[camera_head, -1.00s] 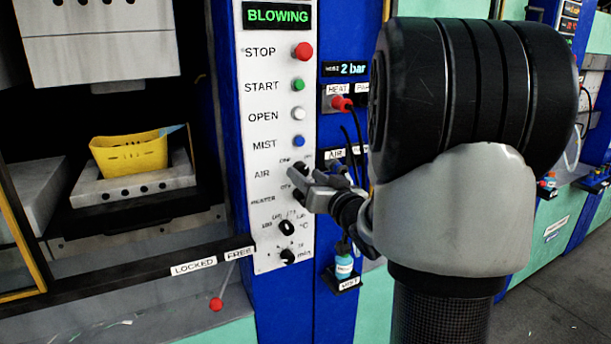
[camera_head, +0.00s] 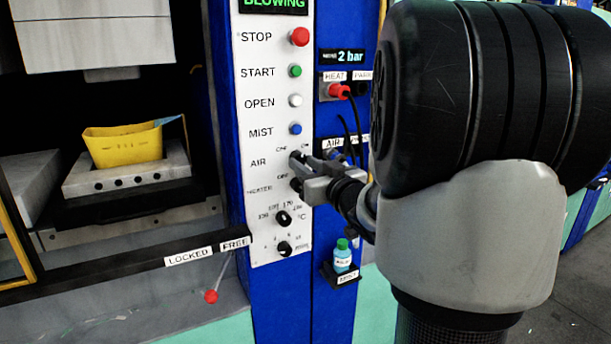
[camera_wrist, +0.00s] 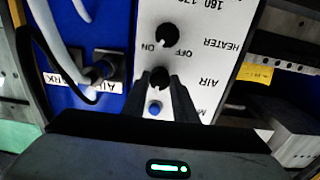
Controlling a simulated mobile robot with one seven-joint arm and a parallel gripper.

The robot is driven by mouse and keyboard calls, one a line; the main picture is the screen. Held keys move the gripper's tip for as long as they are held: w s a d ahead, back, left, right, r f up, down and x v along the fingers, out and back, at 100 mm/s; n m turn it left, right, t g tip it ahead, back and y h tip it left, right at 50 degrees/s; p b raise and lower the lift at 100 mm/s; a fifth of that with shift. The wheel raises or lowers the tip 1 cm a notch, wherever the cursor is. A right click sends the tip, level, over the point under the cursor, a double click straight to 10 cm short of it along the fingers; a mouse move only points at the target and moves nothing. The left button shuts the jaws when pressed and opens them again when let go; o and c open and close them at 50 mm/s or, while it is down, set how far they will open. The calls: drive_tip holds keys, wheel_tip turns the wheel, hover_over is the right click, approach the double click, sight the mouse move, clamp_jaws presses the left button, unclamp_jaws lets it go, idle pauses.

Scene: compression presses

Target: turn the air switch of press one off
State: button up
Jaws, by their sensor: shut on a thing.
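The air switch (camera_wrist: 160,75) is a black round knob beside the AIR label on the white control panel (camera_head: 262,215) of press one. My gripper (camera_wrist: 160,86) has its two dark fingers on either side of this knob and is shut on it. In the head view my gripper (camera_head: 303,164) reaches the panel from the right at the AIR row. The fingers hide most of the knob there, and I cannot tell which way it points. The press display (camera_head: 275,5) reads BLOWING.
The black heater knob (camera_wrist: 167,37) is close to the air switch. The blue MIST button (camera_head: 295,129) sits just above it in the head view. Hoses (camera_wrist: 62,50) and a small bottle (camera_head: 342,256) are to the right of the panel.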

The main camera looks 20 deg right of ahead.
drive_tip(key=shift+d+r+n+b, duration=0.1)
drive_tip(key=shift+n+b, duration=4.1)
drive_tip(key=shift+n, duration=0.3)
drive_tip(key=o, duration=1)
drive_tip(key=shift+o, duration=0.2)
